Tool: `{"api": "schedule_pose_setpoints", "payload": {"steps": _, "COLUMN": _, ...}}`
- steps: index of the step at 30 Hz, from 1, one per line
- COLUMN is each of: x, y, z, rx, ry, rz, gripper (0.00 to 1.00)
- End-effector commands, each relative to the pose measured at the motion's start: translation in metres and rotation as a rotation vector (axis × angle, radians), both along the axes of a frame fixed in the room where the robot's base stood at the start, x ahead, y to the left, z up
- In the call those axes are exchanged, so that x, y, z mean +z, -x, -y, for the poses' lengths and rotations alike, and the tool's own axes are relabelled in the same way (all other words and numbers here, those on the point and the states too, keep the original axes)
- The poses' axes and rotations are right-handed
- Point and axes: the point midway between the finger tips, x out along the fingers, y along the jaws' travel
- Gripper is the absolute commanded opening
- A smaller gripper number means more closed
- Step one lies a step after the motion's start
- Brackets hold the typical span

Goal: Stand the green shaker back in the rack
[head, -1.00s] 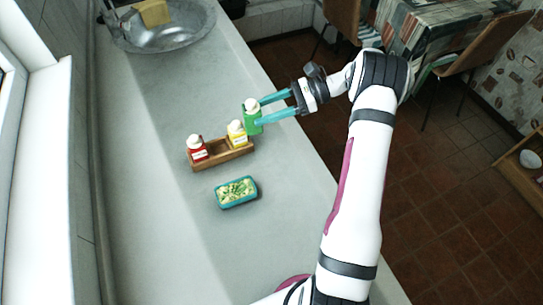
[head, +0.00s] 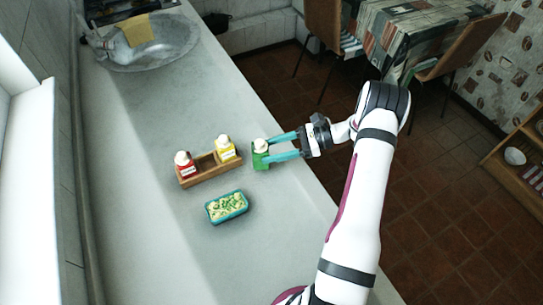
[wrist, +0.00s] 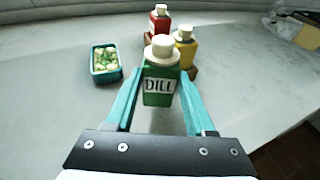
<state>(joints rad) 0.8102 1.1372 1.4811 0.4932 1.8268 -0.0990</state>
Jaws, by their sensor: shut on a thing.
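The green shaker (head: 261,160) has a white cap and is held upright between the teal fingers of my gripper (head: 268,151). Its "DILL" label faces the wrist camera (wrist: 159,86), with my gripper (wrist: 160,95) closed on its sides. The wooden rack (head: 211,176) is just left of it in the head view, with a small gap between them. The red shaker (head: 186,169) stands at the rack's left end and the yellow shaker (head: 225,152) at its right end. An empty space shows between them. I cannot tell whether the green shaker touches the counter.
A teal dish of food (head: 226,208) sits on the counter in front of the rack. A metal sink (head: 150,55) with a yellow cloth (head: 137,30) is at the far end. The counter's right edge runs beneath my gripper. Bare counter lies left of the rack.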

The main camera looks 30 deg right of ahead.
Motion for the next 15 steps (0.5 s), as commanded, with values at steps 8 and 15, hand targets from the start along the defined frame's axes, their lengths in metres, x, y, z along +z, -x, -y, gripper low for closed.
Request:
{"api": "schedule_pose_setpoints", "payload": {"steps": 8, "x": -0.031, "y": 0.0, "z": 0.0, "rx": 0.0, "ry": 0.0, "rz": -0.001, "gripper": 0.02}}
{"api": "schedule_pose_setpoints", "payload": {"steps": 15, "x": -0.034, "y": 0.0, "z": 0.0, "rx": 0.0, "ry": 0.0, "rz": -0.001, "gripper": 0.02}}
